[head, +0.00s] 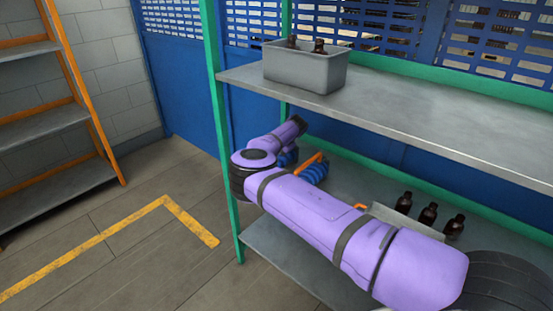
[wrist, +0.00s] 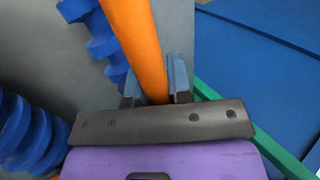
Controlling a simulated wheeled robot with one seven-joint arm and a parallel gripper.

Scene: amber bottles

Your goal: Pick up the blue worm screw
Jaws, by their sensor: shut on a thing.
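The blue worm screw (head: 315,171) lies at the lower shelf in the head view, with an orange bar or handle by it. In the wrist view its blue thread (wrist: 97,32) shows at the upper left, beside the orange bar. My gripper (wrist: 154,84) is shut on this orange bar, with one grey-blue finger on each side. More blue thread (wrist: 25,130) shows at the left edge; I cannot tell whether it belongs to the same screw. In the head view my purple arm hides most of the gripper and part of the screw.
Several dark bottles (head: 428,214) stand on the lower shelf to the right, by a grey box edge. The upper shelf (head: 420,120) runs above and carries a grey bin (head: 305,70) with bottles. A green post (head: 217,120) stands left of my arm.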

